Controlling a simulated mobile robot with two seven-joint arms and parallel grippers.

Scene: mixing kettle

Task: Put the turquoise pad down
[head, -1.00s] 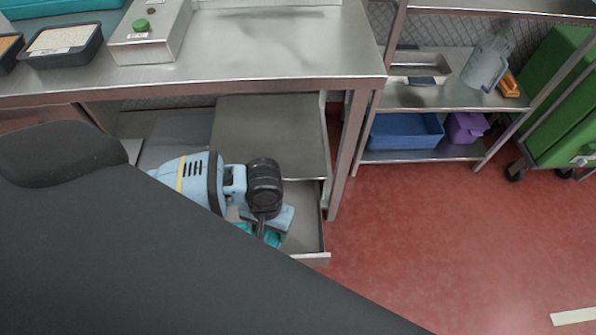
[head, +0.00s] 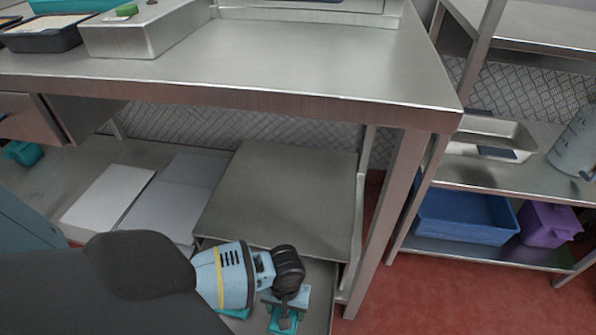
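My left gripper (head: 287,311) points down over an open metal drawer (head: 318,307) under the table. Turquoise (head: 283,321) shows right at its fingertips, at the bottom of the picture. More turquoise (head: 236,313) shows beside my light blue wrist, partly hidden by it. I cannot tell whether these are one pad, or whether the fingers are shut on it or only near it. The gap to the drawer floor is not clear. My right gripper is not in view.
A steel table (head: 300,70) overhangs the drawer, its leg (head: 388,215) close on the right. White and grey sheets (head: 108,197) lie on the lower shelf, with another turquoise item (head: 22,152) at far left. A rack with a blue bin (head: 465,218) and purple bin (head: 548,222) stands right.

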